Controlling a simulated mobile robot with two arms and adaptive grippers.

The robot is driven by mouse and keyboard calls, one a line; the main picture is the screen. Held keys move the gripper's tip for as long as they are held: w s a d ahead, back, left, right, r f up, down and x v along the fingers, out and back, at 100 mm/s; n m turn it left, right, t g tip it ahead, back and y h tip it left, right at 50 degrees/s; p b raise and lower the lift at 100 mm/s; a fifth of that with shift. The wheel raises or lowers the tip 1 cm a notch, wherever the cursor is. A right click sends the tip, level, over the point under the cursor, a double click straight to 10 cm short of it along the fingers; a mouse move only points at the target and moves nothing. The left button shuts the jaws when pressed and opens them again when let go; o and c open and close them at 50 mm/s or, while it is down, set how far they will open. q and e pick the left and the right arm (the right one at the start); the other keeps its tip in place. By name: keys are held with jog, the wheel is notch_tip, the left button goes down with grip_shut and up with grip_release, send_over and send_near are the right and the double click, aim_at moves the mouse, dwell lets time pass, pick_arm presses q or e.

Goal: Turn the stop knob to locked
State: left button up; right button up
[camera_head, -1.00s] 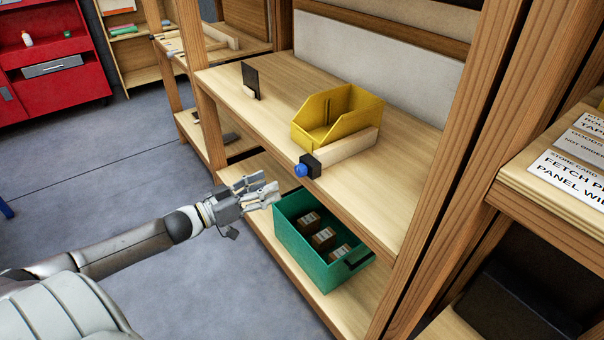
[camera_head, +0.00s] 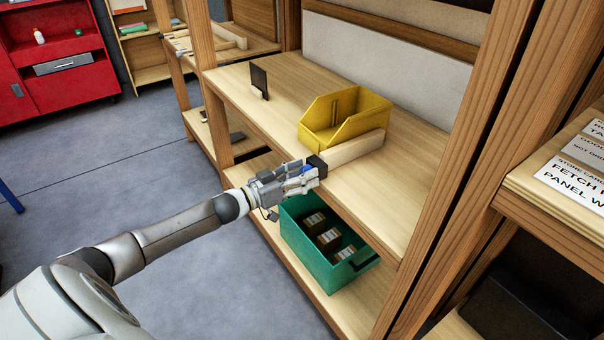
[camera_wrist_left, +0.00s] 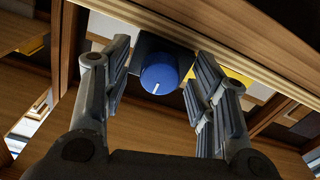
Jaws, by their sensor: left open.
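In the left wrist view my left gripper (camera_wrist_left: 160,88) is open, with gaps between the fingers and the knob. In the head view the fingers mostly hide the knob. My right gripper is not in view.
A wooden bar (camera_head: 352,151) lies behind the knob, beside a yellow bin (camera_head: 345,128) on the shelf. A green crate (camera_head: 309,262) with several small boxes stands on the lower shelf. A wooden post (camera_head: 455,165) rises at the right.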

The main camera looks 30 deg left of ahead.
pick_arm(q)
jog(key=shift+c, duration=0.4)
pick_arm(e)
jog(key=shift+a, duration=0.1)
pick_arm(q)
jog(key=c, duration=0.9)
jog(key=shift+c, duration=0.2)
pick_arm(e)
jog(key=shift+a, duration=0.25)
pick_arm(q)
jog(key=shift+m, duration=0.3)
jog(key=m+b, duration=0.3)
jog(key=m, duration=1.4)
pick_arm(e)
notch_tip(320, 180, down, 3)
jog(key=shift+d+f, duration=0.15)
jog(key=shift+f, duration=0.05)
pick_arm(q)
jog(key=shift+m, duration=0.3)
